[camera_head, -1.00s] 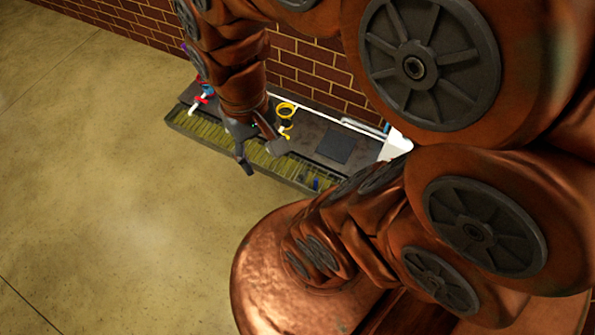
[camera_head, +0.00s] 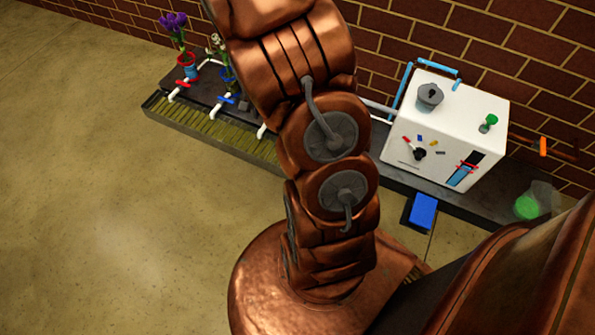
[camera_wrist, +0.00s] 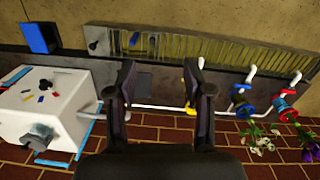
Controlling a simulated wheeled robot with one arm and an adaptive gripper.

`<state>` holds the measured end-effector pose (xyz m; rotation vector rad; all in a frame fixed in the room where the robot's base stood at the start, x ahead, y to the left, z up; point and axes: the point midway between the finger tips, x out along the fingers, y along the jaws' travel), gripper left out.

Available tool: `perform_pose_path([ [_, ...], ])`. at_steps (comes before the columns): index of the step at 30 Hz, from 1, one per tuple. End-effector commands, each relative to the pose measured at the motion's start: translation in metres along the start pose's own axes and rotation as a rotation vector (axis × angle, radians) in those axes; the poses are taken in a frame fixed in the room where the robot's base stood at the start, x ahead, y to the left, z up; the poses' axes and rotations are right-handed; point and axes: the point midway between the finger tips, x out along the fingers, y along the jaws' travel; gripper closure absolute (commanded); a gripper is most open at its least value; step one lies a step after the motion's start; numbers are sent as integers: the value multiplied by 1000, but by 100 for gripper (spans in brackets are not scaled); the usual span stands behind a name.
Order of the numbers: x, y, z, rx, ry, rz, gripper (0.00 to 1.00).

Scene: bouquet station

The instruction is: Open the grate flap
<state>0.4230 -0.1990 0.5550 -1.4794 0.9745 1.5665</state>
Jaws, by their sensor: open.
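The yellowish slatted grate (camera_wrist: 230,48) runs along the dark bench edge in the upper part of the wrist view. It also shows in the head view (camera_head: 205,125), where my arm hides its right end. In the wrist view, the grate's left end has a framed section (camera_wrist: 112,42) with a dark round piece and a small blue item in it. This may be the flap, but I cannot tell whether it is shut. My gripper (camera_wrist: 163,92) is open and empty, its fingers below the grate in the picture and apart from it. My arm hides the gripper in the head view.
A white box (camera_head: 440,125) with knobs stands on the bench, a blue block (camera_head: 424,211) at the bench's front edge. White pipes with a red valve (camera_wrist: 285,105), a blue valve (camera_wrist: 243,108) and flowers line the other side. A brick wall (camera_head: 480,40) stands behind.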

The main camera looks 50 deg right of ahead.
Motion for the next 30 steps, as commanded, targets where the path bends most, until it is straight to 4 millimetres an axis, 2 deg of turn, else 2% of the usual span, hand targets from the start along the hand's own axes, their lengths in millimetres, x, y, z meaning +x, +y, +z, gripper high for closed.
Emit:
perform_pose_path([
  [1, 41, 2, -15, 44, 0, 2, 49],
  [8, 157, 12, -71, 240, 17, -9, 49],
  [9, 178, 15, -79, 272, 17, -11, 49],
  [12, 229, 23, -97, 352, 18, -15, 49],
  [15, 271, 29, -113, 420, 26, -23, 49],
  [18, 304, 34, -123, 476, 26, -31, 49],
  [21, 324, 37, -129, 511, 28, -36, 49],
  [30, 345, 40, -134, 537, 30, -39, 49],
])
